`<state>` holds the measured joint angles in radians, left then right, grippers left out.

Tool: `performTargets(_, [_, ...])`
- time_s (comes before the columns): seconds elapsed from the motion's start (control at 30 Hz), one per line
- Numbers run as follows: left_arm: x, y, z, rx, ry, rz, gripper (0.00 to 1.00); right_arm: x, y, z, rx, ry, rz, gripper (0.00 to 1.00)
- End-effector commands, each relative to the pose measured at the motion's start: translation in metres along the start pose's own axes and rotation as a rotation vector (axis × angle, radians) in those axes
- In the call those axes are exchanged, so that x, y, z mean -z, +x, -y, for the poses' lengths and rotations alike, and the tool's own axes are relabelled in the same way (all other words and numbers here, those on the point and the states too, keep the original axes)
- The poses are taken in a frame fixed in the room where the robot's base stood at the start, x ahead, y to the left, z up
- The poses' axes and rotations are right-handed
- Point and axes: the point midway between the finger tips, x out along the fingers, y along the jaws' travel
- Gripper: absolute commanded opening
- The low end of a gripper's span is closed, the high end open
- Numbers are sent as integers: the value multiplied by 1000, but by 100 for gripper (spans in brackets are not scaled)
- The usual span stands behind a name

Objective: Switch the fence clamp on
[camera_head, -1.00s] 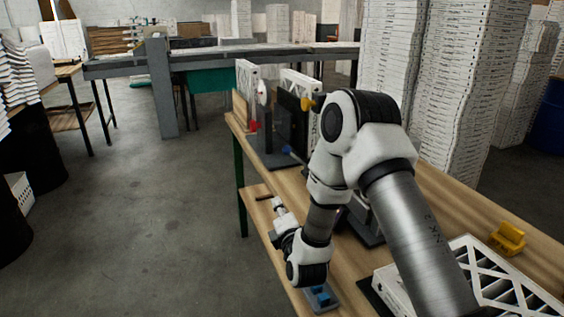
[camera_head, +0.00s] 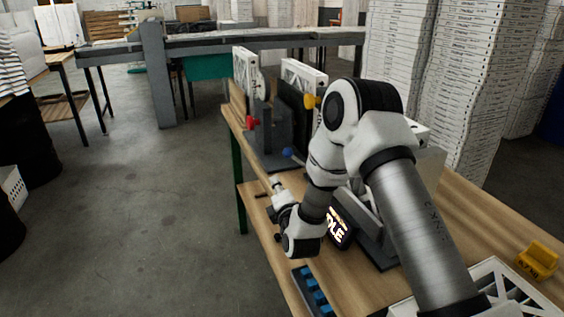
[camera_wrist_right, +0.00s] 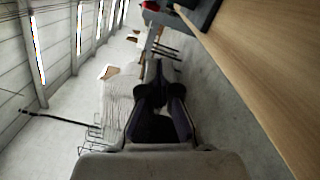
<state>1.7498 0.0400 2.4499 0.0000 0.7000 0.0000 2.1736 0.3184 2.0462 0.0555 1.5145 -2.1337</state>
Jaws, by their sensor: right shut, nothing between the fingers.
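A dark grey fixture (camera_head: 268,145) stands at the far end of the wooden bench, with a red knob (camera_head: 252,121), a blue knob (camera_head: 288,151) and a yellow knob (camera_head: 311,101) on or beside it. I cannot tell which knob belongs to the fence clamp. My right gripper (camera_head: 274,183) is shut and empty. It appears near the bench's left edge, in front of the fixture and apart from the knobs. In the right wrist view the closed fingers (camera_wrist_right: 158,72) point towards the far room, with a red part (camera_wrist_right: 182,8) at the top. My left gripper is not visible.
The bench top (camera_head: 470,235) runs along the right side. A lit display (camera_head: 340,228) and a strip of blue buttons (camera_head: 313,292) lie near my arm. A yellow block (camera_head: 538,259) sits at right. White filter stacks (camera_head: 460,80) stand behind.

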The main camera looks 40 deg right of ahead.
Motion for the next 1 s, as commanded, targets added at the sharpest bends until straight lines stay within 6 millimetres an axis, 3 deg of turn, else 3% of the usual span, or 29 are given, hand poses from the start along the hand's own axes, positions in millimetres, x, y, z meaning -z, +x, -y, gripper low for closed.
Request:
performTargets(0.3, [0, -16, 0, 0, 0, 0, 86, -5, 68, -3, -1, 0, 3, 0])
performTargets(0.5, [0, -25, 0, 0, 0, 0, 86, -34, 72, -2, 1, 1, 1, 0])
performTargets(0.9, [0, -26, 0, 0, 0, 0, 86, -39, 73, -1, 0, 2, -1, 0])
performTargets(1.0, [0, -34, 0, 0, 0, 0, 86, -48, 74, -9, 5, 55, 1, 0])
